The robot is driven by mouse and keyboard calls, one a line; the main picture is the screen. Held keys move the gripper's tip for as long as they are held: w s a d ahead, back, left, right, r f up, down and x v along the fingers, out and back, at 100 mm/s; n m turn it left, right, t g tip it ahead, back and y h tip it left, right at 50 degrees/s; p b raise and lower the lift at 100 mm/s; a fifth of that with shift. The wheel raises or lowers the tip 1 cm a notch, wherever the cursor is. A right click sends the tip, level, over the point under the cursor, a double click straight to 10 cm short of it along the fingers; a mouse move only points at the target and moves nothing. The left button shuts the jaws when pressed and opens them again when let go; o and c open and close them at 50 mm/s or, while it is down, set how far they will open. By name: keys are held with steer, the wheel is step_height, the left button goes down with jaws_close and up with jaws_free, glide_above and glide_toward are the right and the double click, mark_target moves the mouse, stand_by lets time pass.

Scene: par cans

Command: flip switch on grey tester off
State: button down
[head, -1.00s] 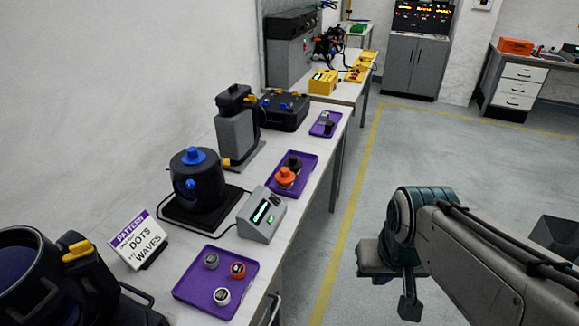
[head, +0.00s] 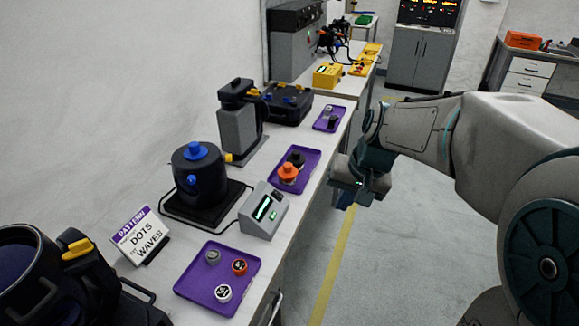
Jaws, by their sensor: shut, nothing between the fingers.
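The grey tester (head: 263,211) stands on the bench near its front edge, with a sloped face, a dark screen with lit green text and a lit green switch (head: 273,215) at the lower right of that face. A cable runs from it toward the black pad. My gripper (head: 345,200) is shut and empty, pointing down beyond the bench's front edge, to the right of the tester and apart from it. Its fingertips are small and partly hidden by the gripper body.
A purple tray (head: 187,288) with several round pieces lies in front of the tester. Another purple tray (head: 311,161) with orange and black knobs lies behind it. A dark pot with a blue knob (head: 196,150) stands left. A sign (head: 141,236) stands nearer. The floor aisle right is open.

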mark_target(282, 198)
steer(key=w+a+f+m+y, duration=0.1)
steer(key=w+a+f, duration=0.1)
steer(key=w, duration=0.6)
steer(key=w+a+f+m+y, duration=0.1)
steer(key=w+a, duration=0.3)
steer(key=w, duration=0.5)
steer(key=shift+w+a+f+y, duration=0.15)
steer(key=shift+w+f+y, duration=0.1)
steer(key=shift+f+y, duration=0.5)
steer(key=shift+f, duration=0.15)
steer(key=p+x, duration=0.1)
steer(key=x, duration=0.6)
steer(key=p+x, duration=0.1)
steer(key=x, duration=0.6)
steer(key=shift+s+f, duration=0.1)
steer(key=shift+s, duration=0.15)
steer(key=shift+f, duration=0.1)
steer(key=f+b, duration=0.1)
steer(key=b, duration=0.2)
steer(key=shift+y+b, duration=0.25)
steer(key=shift+b, duration=0.05)
steer(key=shift+r+p, duration=0.35)
steer(key=shift+r, duration=0.1)
